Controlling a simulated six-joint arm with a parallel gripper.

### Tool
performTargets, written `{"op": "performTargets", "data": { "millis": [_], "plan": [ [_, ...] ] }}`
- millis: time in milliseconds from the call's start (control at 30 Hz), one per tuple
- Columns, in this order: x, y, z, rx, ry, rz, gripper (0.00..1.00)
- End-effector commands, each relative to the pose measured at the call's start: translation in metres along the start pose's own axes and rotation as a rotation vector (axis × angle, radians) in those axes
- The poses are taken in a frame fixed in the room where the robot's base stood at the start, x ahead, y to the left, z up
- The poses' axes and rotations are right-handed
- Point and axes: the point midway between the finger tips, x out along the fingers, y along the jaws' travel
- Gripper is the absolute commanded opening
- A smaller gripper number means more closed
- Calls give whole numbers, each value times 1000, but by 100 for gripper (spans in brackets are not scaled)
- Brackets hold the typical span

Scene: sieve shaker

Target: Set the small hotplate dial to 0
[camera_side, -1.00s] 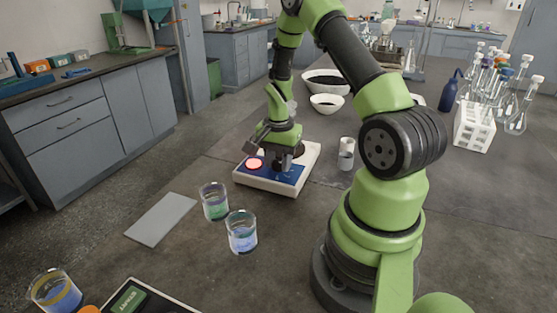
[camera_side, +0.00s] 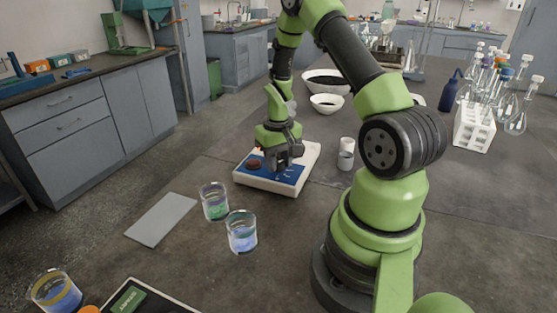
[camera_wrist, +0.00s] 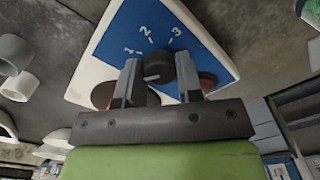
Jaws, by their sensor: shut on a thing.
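The small hotplate (camera_side: 285,190) has a white body and a blue top, and sits on the bench in the side view. The wrist view shows its top (camera_wrist: 140,24) with the marks 1, 2 and 3 printed around the dark round dial (camera_wrist: 158,67). A pale pointer line on the dial points roughly left in that view, away from 3; a 0 mark is not visible. My gripper (camera_wrist: 158,80) is shut on the dial, one finger on each side. The side view shows my gripper (camera_side: 282,160) low over the hotplate. A dark red heating disc (camera_side: 253,163) is beside it.
A small white-capped jar (camera_side: 346,155) stands right of the hotplate. Two beakers with green (camera_side: 215,203) and blue (camera_side: 242,233) contents stand in front, near a grey flat plate (camera_side: 161,220). White bowls (camera_side: 327,103) are behind.

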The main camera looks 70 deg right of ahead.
Motion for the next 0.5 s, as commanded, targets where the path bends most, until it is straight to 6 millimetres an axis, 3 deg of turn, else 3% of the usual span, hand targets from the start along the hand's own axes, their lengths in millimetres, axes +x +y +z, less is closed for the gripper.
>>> {"op": "performTargets", "data": {
  "millis": [500],
  "plan": [
    [-1,0,0,-253,0,0,10]
  ]
}}
